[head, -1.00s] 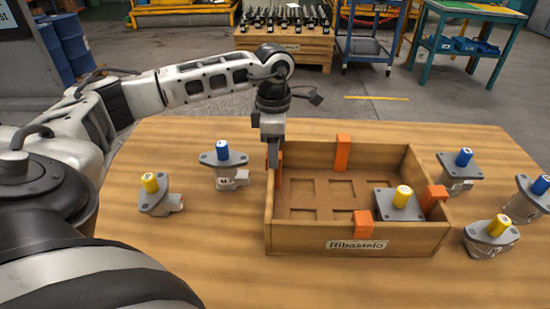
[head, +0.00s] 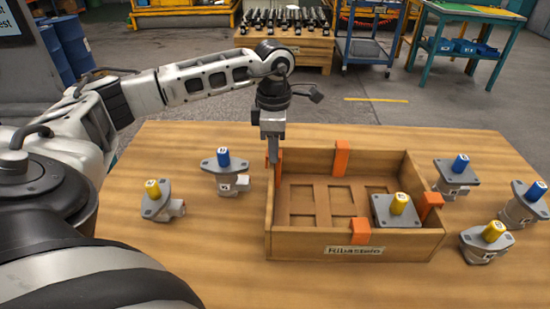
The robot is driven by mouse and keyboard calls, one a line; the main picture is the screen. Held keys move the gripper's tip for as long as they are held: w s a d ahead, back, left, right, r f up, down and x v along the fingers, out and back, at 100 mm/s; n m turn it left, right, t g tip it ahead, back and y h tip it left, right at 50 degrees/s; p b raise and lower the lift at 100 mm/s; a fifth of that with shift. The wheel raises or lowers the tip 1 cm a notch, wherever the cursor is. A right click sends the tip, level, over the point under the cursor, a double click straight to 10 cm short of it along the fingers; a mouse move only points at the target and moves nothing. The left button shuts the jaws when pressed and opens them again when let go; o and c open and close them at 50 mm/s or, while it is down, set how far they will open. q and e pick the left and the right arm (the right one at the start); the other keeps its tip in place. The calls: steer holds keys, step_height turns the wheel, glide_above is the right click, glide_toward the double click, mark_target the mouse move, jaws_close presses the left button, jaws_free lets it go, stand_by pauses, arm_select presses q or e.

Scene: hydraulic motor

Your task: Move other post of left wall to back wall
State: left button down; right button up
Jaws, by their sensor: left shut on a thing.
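The wooden box (head: 300,247) stands on the table with orange posts on its walls. My left gripper (head: 273,158) is over the box's left wall, pointing down. It is shut on an orange post (head: 278,172) at that wall, partly hidden by the fingers. I cannot tell whether this post still touches the wall. One orange post (head: 342,158) is on the back wall, another (head: 360,233) on the front wall and another (head: 431,203) on the right wall. My right gripper is out of view.
A yellow-capped motor (head: 396,212) sits in the box's front right. A blue-capped motor (head: 224,172) and a yellow-capped one (head: 157,203) stand left of the box. Several motors, including one (head: 456,176), stand to its right. The back wall is clear beside its post.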

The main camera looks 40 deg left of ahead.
arm_select(q)
steer(key=shift+r+p, duration=1.15)
steer(key=shift+r, duration=0.55)
steer(key=shift+r+p, duration=0.9)
steer(key=shift+r, duration=0.35)
steer(key=shift+r+p, duration=1.55)
steer(key=shift+r, duration=0.45)
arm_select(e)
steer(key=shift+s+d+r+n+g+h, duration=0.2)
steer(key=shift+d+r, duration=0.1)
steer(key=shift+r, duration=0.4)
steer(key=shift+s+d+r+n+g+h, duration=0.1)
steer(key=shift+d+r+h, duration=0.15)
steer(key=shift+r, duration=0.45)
